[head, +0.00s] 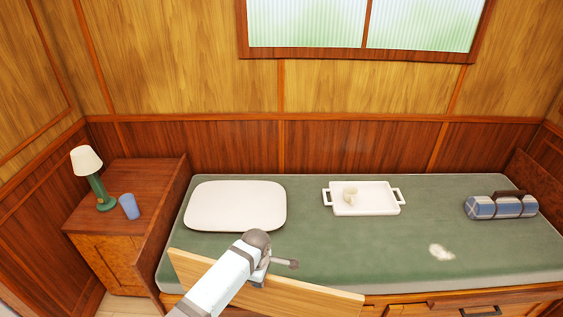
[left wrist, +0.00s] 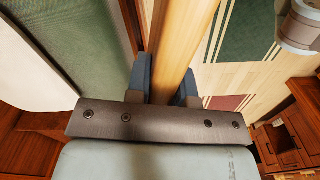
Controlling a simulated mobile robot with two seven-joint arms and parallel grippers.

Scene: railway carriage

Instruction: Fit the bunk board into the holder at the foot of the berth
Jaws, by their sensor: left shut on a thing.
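The bunk board (head: 315,295) is a long pale wooden plank, held on edge along the berth's front side and slanting down to the right. My left gripper (head: 260,276) is shut on it near the middle. In the left wrist view the board (left wrist: 174,45) runs between the two blue-grey fingers of my left gripper (left wrist: 166,85). The berth (head: 330,245) has a green mattress with a white pillow (head: 235,206) at its left end. I cannot make out the holder in either view. My right gripper is not in view.
A white tray (head: 379,211) with a cup (head: 351,195) and a blue plaid roll (head: 500,207) lie on the mattress, with a pale patch (head: 441,252) nearer the front. A cabinet (head: 135,185) at left bears a lamp (head: 88,163) and blue tumbler (head: 129,206).

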